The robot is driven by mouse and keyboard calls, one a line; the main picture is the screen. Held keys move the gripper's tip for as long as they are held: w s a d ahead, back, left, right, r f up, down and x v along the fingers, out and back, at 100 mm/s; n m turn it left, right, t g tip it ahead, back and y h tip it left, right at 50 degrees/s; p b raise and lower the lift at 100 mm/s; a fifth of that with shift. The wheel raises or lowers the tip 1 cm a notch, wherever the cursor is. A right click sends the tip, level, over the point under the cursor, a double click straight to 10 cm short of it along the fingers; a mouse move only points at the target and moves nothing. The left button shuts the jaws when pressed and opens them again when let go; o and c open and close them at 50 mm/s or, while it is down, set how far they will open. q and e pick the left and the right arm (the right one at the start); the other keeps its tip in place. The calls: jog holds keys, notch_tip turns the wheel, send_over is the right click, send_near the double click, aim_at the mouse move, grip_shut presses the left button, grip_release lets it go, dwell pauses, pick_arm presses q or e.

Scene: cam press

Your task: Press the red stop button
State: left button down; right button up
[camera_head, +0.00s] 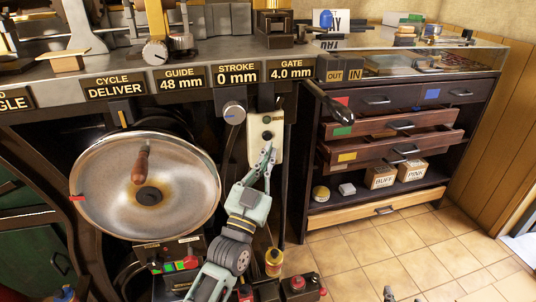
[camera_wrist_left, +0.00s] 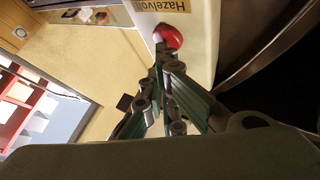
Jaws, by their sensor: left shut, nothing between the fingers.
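A round red button (camera_wrist_left: 170,37) sits on a cream panel (camera_wrist_left: 205,45) under a yellow label reading "Hazelvolt" in the left wrist view. In the head view the cream panel (camera_head: 257,150) hangs below the GATE plate, and I cannot make out the red button on it. My left gripper (camera_head: 268,150) is shut and empty, with its fingers pointing up in front of this panel. In the left wrist view its fingertips (camera_wrist_left: 158,54) overlap the button's lower left edge. I cannot tell whether they touch it. My right gripper does not show clearly anywhere.
A metal dish wheel (camera_head: 100,190) with a wooden handle is left of the arm. A control box (camera_head: 175,266) with green and red buttons sits below it. Another red knob (camera_head: 298,282) is at the bottom. A lever (camera_head: 330,104) juts out right, before open drawers (camera_head: 400,145).

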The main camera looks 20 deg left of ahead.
pick_arm(q)
jog(key=shift+s+d+p, duration=0.4)
jog(key=shift+s+d, duration=0.05)
jog(key=shift+s, duration=0.25)
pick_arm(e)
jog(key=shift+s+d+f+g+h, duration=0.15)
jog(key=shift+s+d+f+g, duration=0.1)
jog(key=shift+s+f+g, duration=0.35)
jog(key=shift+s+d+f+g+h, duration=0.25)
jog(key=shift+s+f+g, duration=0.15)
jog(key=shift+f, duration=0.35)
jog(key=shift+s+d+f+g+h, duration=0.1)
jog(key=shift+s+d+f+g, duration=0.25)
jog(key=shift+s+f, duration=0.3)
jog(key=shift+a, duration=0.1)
